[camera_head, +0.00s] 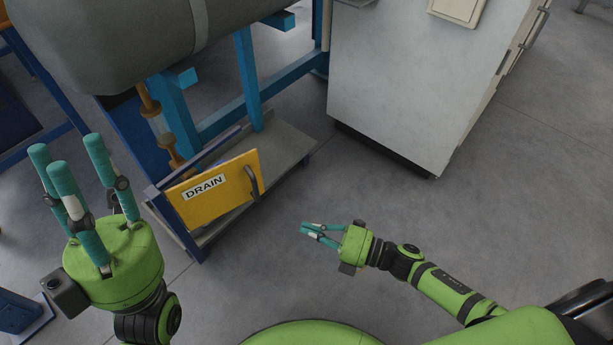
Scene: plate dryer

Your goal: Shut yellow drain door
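The yellow drain door (222,200) carries a white DRAIN label and a dark curved handle (255,184) at its right end. It stands upright over the grey tray (284,158) of the blue-framed machine. Its left edge is by the tray's left rail; how far it stands open is hard to tell. My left gripper (66,152) is open and empty, fingers pointing up, left of the door and apart from it. My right gripper (304,228) is right of and below the handle, apart from it. Its fingers point left, tips close together, holding nothing.
A large grey cylinder (120,38) and blue frame posts (248,78) stand above and behind the door. A white cabinet (410,85) stands at the upper right. The grey floor (370,205) between the handle, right gripper and cabinet is clear.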

